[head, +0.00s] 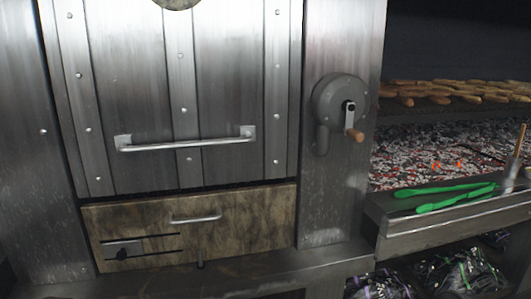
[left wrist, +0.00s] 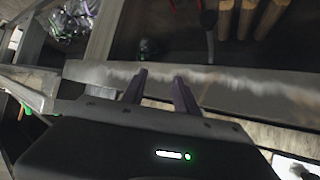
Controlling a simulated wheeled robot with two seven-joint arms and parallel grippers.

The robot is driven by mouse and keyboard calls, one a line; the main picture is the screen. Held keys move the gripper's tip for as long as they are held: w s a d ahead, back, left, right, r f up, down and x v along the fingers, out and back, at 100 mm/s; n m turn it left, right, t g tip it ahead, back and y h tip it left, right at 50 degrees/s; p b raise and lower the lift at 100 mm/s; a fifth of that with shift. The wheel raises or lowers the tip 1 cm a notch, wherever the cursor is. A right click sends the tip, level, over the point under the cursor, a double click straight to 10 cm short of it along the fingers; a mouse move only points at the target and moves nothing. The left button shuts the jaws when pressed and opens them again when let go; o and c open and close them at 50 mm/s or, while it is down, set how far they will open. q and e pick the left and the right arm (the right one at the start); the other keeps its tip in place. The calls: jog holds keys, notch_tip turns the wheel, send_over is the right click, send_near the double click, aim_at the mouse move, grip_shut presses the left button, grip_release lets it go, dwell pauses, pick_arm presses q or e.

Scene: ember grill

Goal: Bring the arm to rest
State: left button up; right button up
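My left gripper (left wrist: 158,90) shows in the left wrist view with its two dark fingers apart and nothing between them. A pale metal ledge lies beyond the fingertips; I cannot tell whether they touch it. Neither gripper shows in the head view, and my right gripper is in no view.
In the head view, a steel grill door with a bar handle (head: 187,143) stands above a drawer (head: 243,225). A crank (head: 350,115) is at its right. Green tongs (head: 445,198) lie on a ledge before the embers (head: 430,150). Wooden handles (left wrist: 246,18) show in the left wrist view.

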pick_arm(q)
jog(key=s+d+f+n+g, duration=0.1)
jog(key=s+f+n+g, duration=0.15)
jog(key=s+f, duration=0.5)
jog(key=s+d+f+n+g, duration=0.1)
jog(key=s+f+n+g, duration=0.3)
jog(key=f, duration=0.6)
jog(key=s+d+f+m+g, duration=0.1)
jog(key=s+f+g, duration=0.1)
jog(key=s+f, duration=0.55)
jog(key=s+d+f+g, duration=0.15)
jog(key=s+f, duration=0.25)
jog(key=s, duration=0.7)
notch_tip(320, 180, up, 17)
jog(key=a+p, duration=0.1)
jog(key=p, duration=1.6)
jog(key=shift+w+r, duration=0.2)
jog(key=shift+w, duration=0.15)
